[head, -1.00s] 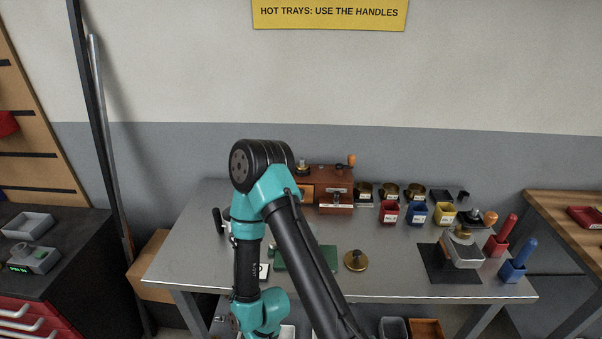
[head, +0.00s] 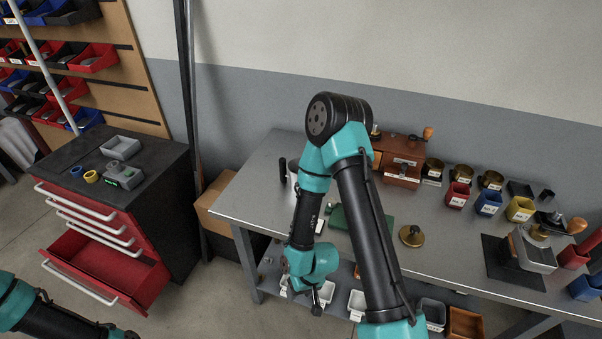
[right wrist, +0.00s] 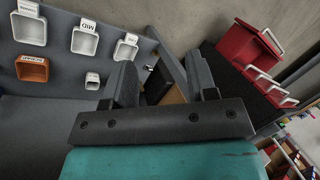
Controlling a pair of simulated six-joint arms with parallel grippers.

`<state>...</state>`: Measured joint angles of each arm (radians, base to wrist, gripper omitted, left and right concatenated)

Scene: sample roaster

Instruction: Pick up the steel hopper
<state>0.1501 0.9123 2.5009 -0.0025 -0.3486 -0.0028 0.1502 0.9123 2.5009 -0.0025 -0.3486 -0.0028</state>
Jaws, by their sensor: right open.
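I cannot make out the steel hopper for certain in either view. My right gripper (head: 318,303) hangs low in front of the steel table (head: 262,190), near its lower shelf. In the right wrist view its two fingers (right wrist: 164,88) stand apart with nothing held between them. My right arm crosses in front of the table and hides part of its top. A black-handled item (head: 283,170) stands near the table's left end, partly behind that arm. My left arm shows at the lower left, but its gripper is out of the picture.
Red, blue and yellow bins (head: 488,203) stand along the table's right half, by a wooden drawer box (head: 401,172). A brass-coloured disc (head: 411,236) lies in front. Labelled trays (right wrist: 85,38) sit on the lower shelf. A red cabinet (head: 105,270) has an open drawer at left.

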